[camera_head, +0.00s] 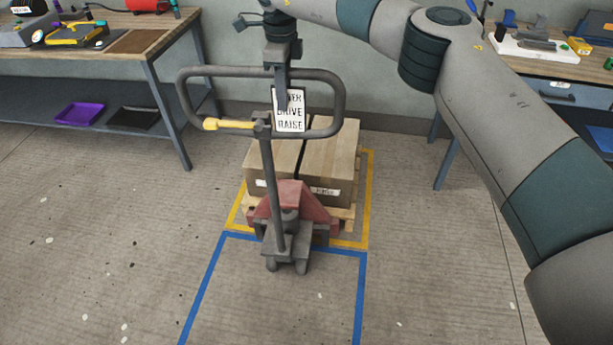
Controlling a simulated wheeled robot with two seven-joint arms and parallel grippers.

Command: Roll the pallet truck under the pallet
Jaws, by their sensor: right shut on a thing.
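The pallet truck (291,199) has a red body and a grey steering column with a looped grey handle. Its body stands against the near side of the wooden pallet (344,216); its forks are hidden by the body and load. My right gripper (281,92) points down and is shut on the top bar of the handle, in front of a label plate. My left gripper is out of view.
A blue floor outline (362,290) adjoins the yellow outline (369,190) on the near side. A workbench (165,42) with tools stands at the left, another bench (555,66) at the right. The wall is close behind the box. The floor at the left is clear.

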